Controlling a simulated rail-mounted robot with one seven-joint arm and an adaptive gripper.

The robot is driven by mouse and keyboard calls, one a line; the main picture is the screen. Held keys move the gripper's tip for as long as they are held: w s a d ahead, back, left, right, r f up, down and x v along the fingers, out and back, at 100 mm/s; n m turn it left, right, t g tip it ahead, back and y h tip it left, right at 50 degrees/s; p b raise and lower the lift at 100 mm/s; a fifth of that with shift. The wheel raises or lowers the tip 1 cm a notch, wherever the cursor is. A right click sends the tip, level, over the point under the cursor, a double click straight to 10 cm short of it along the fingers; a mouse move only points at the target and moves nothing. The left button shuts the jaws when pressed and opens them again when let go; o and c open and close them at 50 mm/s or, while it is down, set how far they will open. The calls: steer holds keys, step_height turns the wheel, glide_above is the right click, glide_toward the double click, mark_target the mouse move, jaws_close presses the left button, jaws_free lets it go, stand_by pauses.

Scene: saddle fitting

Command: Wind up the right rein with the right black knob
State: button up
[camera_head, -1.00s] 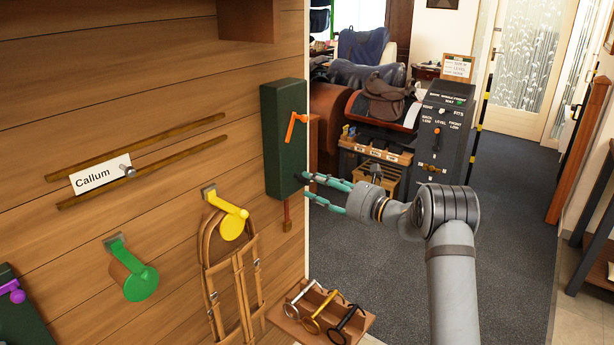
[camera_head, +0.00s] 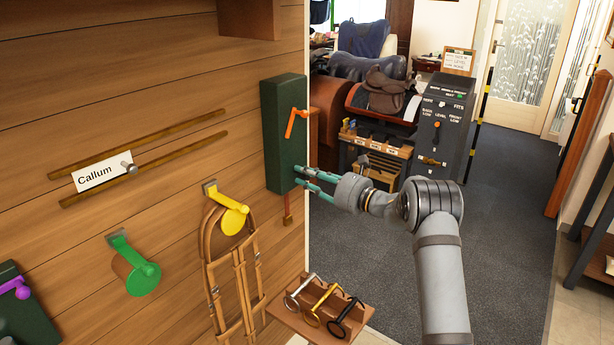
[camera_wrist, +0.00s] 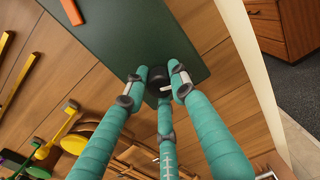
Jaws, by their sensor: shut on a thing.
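A dark green box (camera_head: 283,125) is mounted on the plank wall near its right edge, with an orange crank (camera_head: 297,121) on its front. A brown strap, which looks like the rein (camera_head: 288,208), hangs from the box's underside. My gripper (camera_head: 298,176) with teal fingers is at the lower right part of the box. In the wrist view my gripper (camera_wrist: 159,80) is shut around a black knob (camera_wrist: 157,76) on the green face. The fingers partly cover the knob there, and they hide it in the head view.
A small wooden shelf (camera_head: 285,318) with rings on handles juts out below. Open floor lies to the right.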

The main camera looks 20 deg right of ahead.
jaws_close()
